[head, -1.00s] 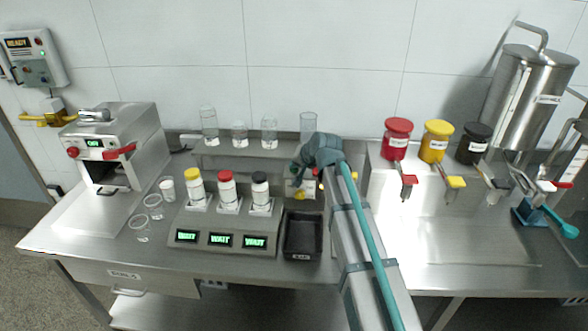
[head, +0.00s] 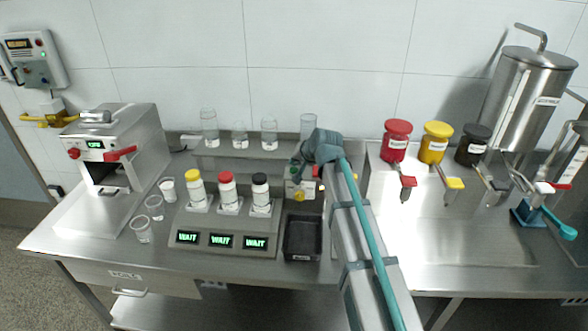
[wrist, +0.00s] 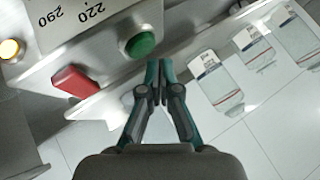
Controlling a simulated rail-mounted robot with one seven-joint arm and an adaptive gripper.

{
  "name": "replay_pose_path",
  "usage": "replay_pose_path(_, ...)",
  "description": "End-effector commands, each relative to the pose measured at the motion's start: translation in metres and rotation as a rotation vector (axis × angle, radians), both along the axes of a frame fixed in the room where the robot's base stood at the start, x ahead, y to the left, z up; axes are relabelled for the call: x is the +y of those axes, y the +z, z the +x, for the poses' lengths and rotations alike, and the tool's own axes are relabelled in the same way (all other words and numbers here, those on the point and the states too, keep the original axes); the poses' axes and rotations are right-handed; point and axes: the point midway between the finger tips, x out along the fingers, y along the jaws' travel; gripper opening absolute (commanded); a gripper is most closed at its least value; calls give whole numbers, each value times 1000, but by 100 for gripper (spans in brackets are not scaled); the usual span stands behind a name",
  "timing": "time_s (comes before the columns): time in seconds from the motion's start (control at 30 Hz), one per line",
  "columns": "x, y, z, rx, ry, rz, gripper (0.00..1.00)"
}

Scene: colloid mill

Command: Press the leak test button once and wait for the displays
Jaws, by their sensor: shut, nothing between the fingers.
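The grey test stand (head: 215,257) holds three bottles, with yellow (head: 193,174), red (head: 226,177) and black (head: 260,179) caps. Its three displays (head: 187,237) (head: 221,241) (head: 256,243) all read WAIT in green. In the wrist view, a panel carries a green button (wrist: 140,44), a red switch (wrist: 75,82) and a lit amber lamp (wrist: 9,49). No leak test label is readable there. My gripper (wrist: 160,66) is shut and empty, its tips right beside the green button. I cannot tell whether they touch it. In the head view, my arm partly hides this panel.
A black tray (head: 303,238) sits right of the stand. Clear vessels (head: 209,128) stand on a shelf behind it. Empty cups (head: 154,207) stand at left, near a steel machine (head: 115,150). Red (head: 396,141), yellow (head: 436,143) and black (head: 473,145) lidded jars stand at right.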

Motion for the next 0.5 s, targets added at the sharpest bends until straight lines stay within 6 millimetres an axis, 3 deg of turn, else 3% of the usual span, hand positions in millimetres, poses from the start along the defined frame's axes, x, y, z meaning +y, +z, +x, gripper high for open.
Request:
replay_pose_path(0.27, 0, 3, 0, -1, -1, 0, 0)
replay_pose_path(0.5, 0, 23, 0, -2, 0, 0, 0)
